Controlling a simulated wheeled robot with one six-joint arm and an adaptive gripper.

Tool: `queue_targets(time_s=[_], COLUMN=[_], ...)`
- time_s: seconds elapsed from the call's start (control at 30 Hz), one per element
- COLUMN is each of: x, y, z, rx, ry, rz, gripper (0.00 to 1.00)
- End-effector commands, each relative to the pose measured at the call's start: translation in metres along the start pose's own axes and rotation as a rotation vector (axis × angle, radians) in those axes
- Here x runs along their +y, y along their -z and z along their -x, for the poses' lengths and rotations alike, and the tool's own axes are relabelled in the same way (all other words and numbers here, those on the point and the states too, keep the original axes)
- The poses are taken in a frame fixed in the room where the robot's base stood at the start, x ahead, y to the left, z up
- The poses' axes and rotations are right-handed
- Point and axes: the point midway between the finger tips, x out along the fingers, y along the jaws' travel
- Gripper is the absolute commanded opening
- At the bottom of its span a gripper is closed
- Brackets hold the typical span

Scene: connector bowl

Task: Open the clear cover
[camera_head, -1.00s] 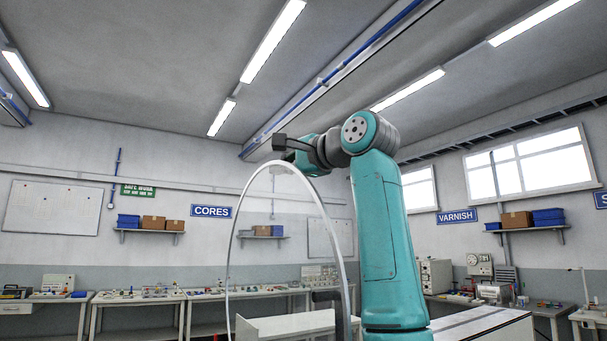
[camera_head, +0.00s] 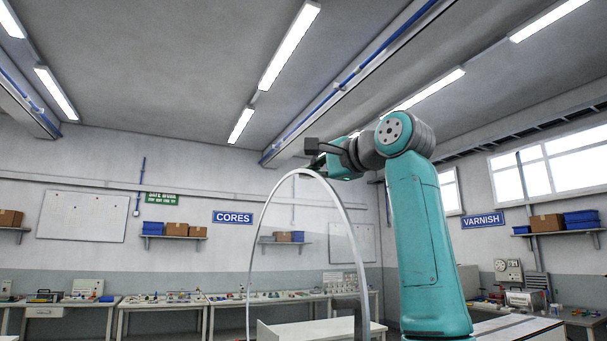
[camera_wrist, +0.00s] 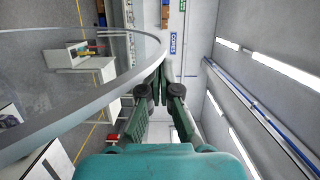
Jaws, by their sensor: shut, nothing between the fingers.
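The clear cover (camera_head: 345,240) stands raised as a tall see-through arch with a pale rim in the head view. Its curved rim (camera_wrist: 100,104) sweeps across the left of the wrist view. My gripper (camera_wrist: 161,72) has its dark green fingers together and empty, with the tips close to the inner end of that rim curve. In the head view my gripper (camera_head: 319,163) is at the top of the arch, partly hidden by my arm. I cannot tell whether the fingers touch the rim. The cover's lower part is out of view.
A white bench (camera_head: 320,331) stands low behind the cover. Workbenches (camera_head: 165,302) with small parts line the back wall, under shelves of boxes (camera_head: 176,229). The air above and left of the arch is clear.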

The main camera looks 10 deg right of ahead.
Motion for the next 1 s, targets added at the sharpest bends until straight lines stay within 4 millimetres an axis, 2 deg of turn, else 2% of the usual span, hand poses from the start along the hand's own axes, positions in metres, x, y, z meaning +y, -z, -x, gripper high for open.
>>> queue_targets(time_s=[0.2, 0.43, 0.63, 1.0], x=[0.0, 0.0, 0.0, 0.0], y=[0.002, 0.001, 0.0, 0.0], z=[0.04, 0.07, 0.078, 0.078], rx=[0.004, 0.002, 0.0, 0.001], ry=[0.001, 0.001, 0.0, 0.0], rz=[0.002, 0.001, 0.0, 0.0], gripper=[0.0, 0.0, 0.0, 0.0])
